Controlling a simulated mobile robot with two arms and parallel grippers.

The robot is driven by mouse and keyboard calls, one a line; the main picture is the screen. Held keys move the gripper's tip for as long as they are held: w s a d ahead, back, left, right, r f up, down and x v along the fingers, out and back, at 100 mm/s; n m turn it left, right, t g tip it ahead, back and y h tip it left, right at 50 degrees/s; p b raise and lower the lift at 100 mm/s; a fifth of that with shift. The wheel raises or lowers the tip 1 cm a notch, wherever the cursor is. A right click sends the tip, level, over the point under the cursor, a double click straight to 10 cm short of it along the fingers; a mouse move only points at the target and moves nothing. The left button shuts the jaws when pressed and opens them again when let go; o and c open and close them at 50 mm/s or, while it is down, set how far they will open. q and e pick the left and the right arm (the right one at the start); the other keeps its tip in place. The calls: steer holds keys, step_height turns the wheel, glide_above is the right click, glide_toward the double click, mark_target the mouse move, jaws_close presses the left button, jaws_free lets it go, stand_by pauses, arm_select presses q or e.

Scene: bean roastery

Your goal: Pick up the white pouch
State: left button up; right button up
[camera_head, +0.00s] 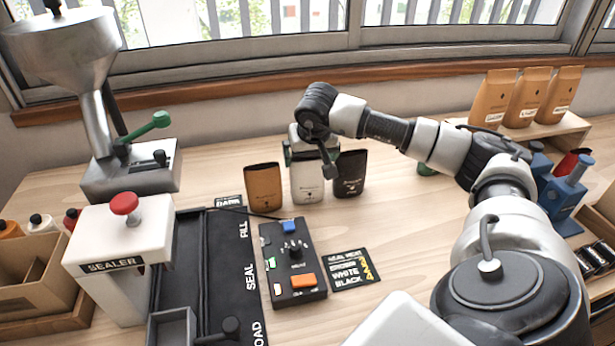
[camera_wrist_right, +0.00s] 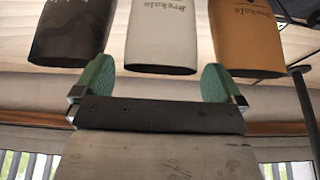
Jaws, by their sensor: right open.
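The white pouch (camera_head: 308,185) stands upright on the wooden table, between a brown pouch (camera_head: 264,187) and a black pouch (camera_head: 350,174). My right gripper (camera_head: 311,155) is at its top in the head view and hides part of its upper edge. In the right wrist view, the white pouch (camera_wrist_right: 161,38) shows upside down, its open top facing the gap between my green fingertips (camera_wrist_right: 158,82). The fingers are apart, one to each side of the pouch's mouth, with nothing held. I cannot tell whether they touch it. My left gripper is not in view.
A black control box (camera_head: 292,262) and a label card (camera_head: 357,268) lie in front of the pouches. The white sealer (camera_head: 118,255) and a black mat (camera_head: 232,270) are at left. Several brown bags (camera_head: 525,97) stand on a shelf at right. The table behind the brown pouch is clear.

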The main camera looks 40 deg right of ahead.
mark_target(308, 167)
steer(key=p+x, duration=0.1)
steer(key=x, duration=0.5)
steer(key=shift+s+a, duration=0.1)
steer(key=shift+a, duration=0.05)
steer(key=shift+r, duration=0.1)
steer(key=c, duration=0.9)
